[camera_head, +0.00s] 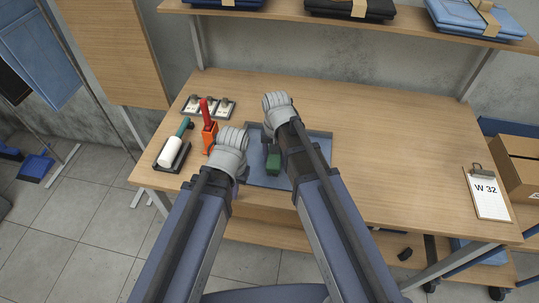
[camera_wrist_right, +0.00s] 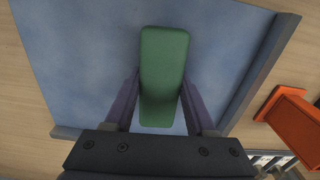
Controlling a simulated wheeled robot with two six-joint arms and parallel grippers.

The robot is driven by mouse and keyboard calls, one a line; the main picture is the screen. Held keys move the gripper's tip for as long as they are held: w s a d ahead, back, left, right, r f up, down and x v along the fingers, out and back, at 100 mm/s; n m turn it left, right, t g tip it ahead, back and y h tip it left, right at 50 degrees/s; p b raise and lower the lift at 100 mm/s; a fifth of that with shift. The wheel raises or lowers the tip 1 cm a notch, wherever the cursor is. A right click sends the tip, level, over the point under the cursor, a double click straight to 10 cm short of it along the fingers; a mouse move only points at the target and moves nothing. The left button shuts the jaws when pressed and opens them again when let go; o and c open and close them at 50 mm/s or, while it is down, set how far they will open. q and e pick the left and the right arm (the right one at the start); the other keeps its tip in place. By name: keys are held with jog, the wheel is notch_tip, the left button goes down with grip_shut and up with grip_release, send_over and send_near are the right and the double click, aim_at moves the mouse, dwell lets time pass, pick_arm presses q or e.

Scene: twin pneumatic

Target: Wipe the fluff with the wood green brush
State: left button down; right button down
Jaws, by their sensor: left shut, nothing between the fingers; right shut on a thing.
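The green brush (camera_head: 274,163) is over the blue tray (camera_head: 257,179) on the table. In the right wrist view the brush (camera_wrist_right: 163,75) shows as a green block above the tray's blue surface (camera_wrist_right: 75,55). My right gripper (camera_head: 278,108) is shut on the brush, with one finger on each side of it in the wrist view (camera_wrist_right: 160,95). I cannot tell whether the brush touches the tray. My left gripper (camera_head: 231,147) is shut and empty at the tray's left side. I make out no fluff; my arms cover part of the tray.
Left of the tray stand an orange holder (camera_head: 209,137) with a red-handled tool and a white roller (camera_head: 171,151) on a black rest. Small white items (camera_head: 222,106) lie behind. A clipboard (camera_head: 488,194) lies at the right. The table's right half is mostly clear. A shelf (camera_head: 300,17) hangs above.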

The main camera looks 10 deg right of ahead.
pick_arm(q)
jog(key=shift+f, duration=0.1)
pick_arm(e)
jog(key=shift+s+d+f, duration=0.1)
jog(key=shift+s+d, duration=0.2)
jog(key=shift+d, duration=0.55)
jog(key=shift+s+d, duration=0.2)
jog(key=shift+d, duration=0.55)
jog(key=shift+s+d, duration=0.15)
jog(key=shift+d, duration=0.6)
pick_arm(q)
jog(key=shift+r, duration=0.2)
pick_arm(e)
jog(key=shift+s+d+r, duration=0.1)
jog(key=shift+s+d, duration=0.15)
jog(key=shift+d, duration=0.55)
jog(key=shift+s+d+r, duration=0.1)
jog(key=shift+s+d, duration=0.1)
jog(key=shift+d, duration=0.6)
